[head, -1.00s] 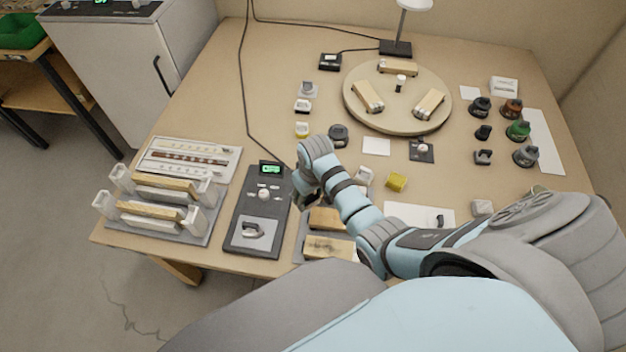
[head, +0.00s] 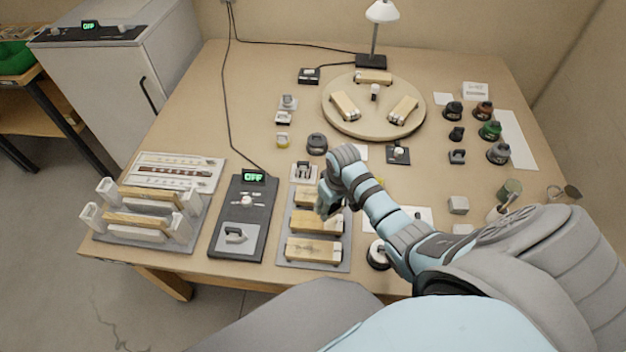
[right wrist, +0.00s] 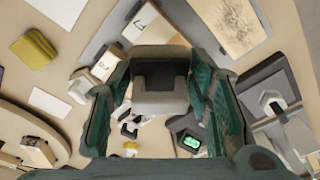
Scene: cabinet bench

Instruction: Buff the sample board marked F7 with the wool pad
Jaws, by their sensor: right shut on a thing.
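My right gripper (head: 327,207) is over the right ends of the upper and middle boards on the grey tray (head: 284,256). In the right wrist view the gripper (right wrist: 160,85) is shut on a light grey block with a dark handle (right wrist: 160,100), which looks like the wool pad. Three wooden sample boards lie in a row: upper (head: 306,196), middle (head: 314,222) and front (head: 314,250). The front board's dark marks show in the right wrist view (right wrist: 230,25). The boards' labels are too small to read, so I cannot tell which is F7. My left gripper is out of view.
A control unit (head: 252,205) reading OFF stands left of the tray, and a rack with boards (head: 140,220) farther left. A turntable (head: 345,125) with boards is behind. Several dark jars (head: 490,130) stand at right. A yellow block (right wrist: 35,48) shows in the wrist view.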

